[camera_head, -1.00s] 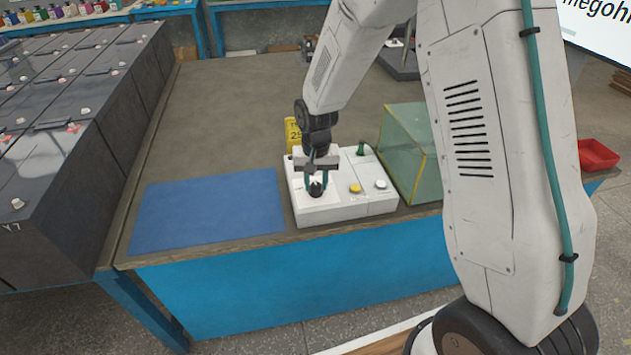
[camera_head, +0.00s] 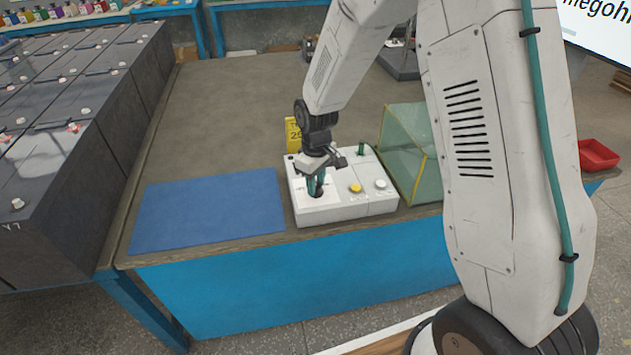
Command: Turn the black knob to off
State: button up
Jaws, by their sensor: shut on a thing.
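A white control box (camera_head: 345,209) sits near the front edge of the bench. The black knob (camera_head: 318,193) is on the left part of its top face, partly hidden by my fingers. My gripper (camera_head: 316,188) points down over the box with its teal fingers around the knob, shut on it. The gripper body is turned at an angle to the box. The knob's pointer and markings are too small and covered to read.
The box also carries a yellow button (camera_head: 355,188), a pale button (camera_head: 381,184) and a green part (camera_head: 361,149). A clear greenish case (camera_head: 408,150) stands close on the right. A yellow tag (camera_head: 293,135) is behind. A blue mat (camera_head: 208,210) lies left, empty.

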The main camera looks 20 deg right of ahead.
jog(key=shift+n, duration=0.6)
jog(key=o, duration=1)
jog(key=shift+c, duration=0.2)
notch_tip(320, 180, up, 8)
jog(key=shift+f, duration=0.1)
